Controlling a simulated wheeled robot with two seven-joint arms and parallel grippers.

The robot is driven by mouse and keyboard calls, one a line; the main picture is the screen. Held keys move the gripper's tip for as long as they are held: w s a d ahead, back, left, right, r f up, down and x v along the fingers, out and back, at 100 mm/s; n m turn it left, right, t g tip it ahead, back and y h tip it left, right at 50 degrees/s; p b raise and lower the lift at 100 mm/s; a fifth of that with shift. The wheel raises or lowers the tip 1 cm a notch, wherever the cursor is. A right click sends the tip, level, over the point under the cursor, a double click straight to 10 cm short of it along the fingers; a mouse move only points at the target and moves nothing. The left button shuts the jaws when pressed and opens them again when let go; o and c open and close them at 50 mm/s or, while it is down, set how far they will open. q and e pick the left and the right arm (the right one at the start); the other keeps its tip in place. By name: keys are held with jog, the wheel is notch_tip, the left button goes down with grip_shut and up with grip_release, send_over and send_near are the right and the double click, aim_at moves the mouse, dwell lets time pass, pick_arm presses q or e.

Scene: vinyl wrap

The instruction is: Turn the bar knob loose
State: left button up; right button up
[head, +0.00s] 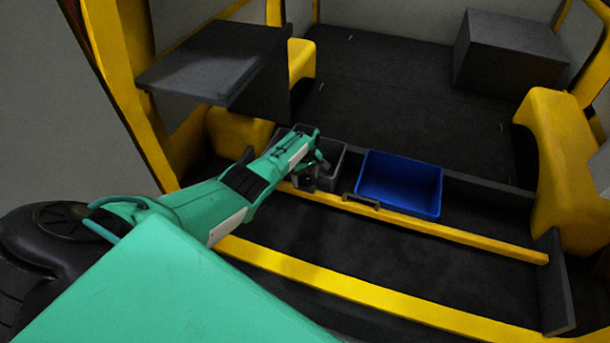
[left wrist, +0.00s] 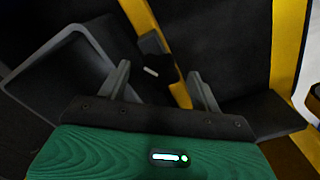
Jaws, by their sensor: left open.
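The yellow bar (head: 450,231) runs across the van floor in the head view. A small dark handle-like piece (head: 360,201), likely the bar knob, sits on it, right of my left gripper (head: 318,174). In the left wrist view, the open fingers of my left gripper (left wrist: 162,82) stand wide apart with nothing held between them. Beyond them, a dark block (left wrist: 152,44) with a small pale mark lies against the yellow bar (left wrist: 170,72); I cannot tell whether it is the knob. My right gripper is out of view.
A grey bin (head: 332,155), partly hidden by my left arm, and a blue bin (head: 400,184) stand behind the bar. A dark shelf (head: 215,65) juts out at upper left. A second yellow strip (head: 380,300) edges the floor in front. Dark floor between the strips is clear.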

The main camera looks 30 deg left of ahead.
aim_at(305, 180)
pick_arm(q)
jog(key=shift+r, duration=0.45)
notch_tip(305, 180, up, 13)
jog(key=p, duration=0.1)
jog(key=shift+f, duration=0.15)
dwell(0.4)
